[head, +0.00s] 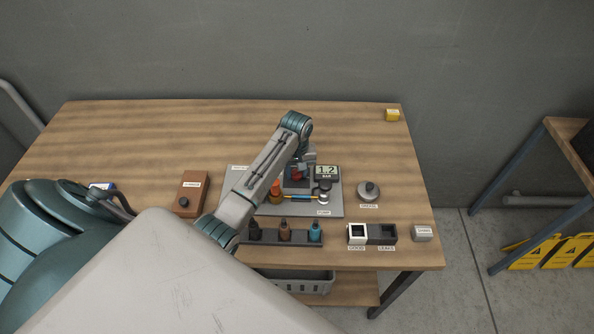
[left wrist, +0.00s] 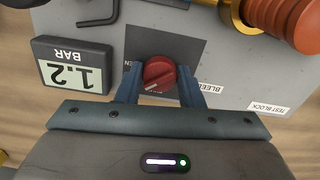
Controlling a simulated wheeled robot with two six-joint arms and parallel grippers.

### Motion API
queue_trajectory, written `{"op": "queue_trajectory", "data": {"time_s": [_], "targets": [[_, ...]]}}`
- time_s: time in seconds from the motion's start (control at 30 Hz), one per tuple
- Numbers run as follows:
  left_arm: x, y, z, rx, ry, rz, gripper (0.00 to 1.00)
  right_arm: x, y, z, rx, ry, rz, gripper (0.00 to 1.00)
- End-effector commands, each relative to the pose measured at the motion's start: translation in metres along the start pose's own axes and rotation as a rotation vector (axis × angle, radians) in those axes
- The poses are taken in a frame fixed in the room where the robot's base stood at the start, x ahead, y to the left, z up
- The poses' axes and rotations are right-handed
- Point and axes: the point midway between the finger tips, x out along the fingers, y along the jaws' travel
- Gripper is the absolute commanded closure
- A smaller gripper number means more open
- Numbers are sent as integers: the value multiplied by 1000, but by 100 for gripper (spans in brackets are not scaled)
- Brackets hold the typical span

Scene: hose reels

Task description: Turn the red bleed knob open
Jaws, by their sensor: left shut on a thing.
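The red bleed knob (left wrist: 158,75) is round with a pale pointer line and sits on a dark plate (left wrist: 190,45) of the grey test block. My left gripper (left wrist: 158,88) is shut on the knob, with one finger on each side of it. The pointer line slants in the left wrist view. The label beside the knob is partly hidden by a finger. In the head view my left gripper (head: 299,172) reaches down over the test block (head: 325,208), and part of the red knob (head: 296,175) shows there. My right gripper is not seen.
A rack of small bottles (head: 285,238), two small bins (head: 372,234), a round grey part (head: 368,191) and a brown box (head: 190,194) stand around the block. The table's back left is clear.

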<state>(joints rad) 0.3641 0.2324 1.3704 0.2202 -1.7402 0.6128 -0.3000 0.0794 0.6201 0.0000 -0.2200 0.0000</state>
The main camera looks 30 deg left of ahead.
Motion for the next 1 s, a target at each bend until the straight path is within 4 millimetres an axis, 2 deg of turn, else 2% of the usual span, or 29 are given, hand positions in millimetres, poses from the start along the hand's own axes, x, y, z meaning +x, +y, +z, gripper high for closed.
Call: {"op": "queue_trajectory", "data": {"time_s": [0.6,1.0], "targets": [[-2,-1,-2,534,5,1,89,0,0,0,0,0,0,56],[-2,-2,-2,694,6,1,89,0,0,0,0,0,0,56]]}}
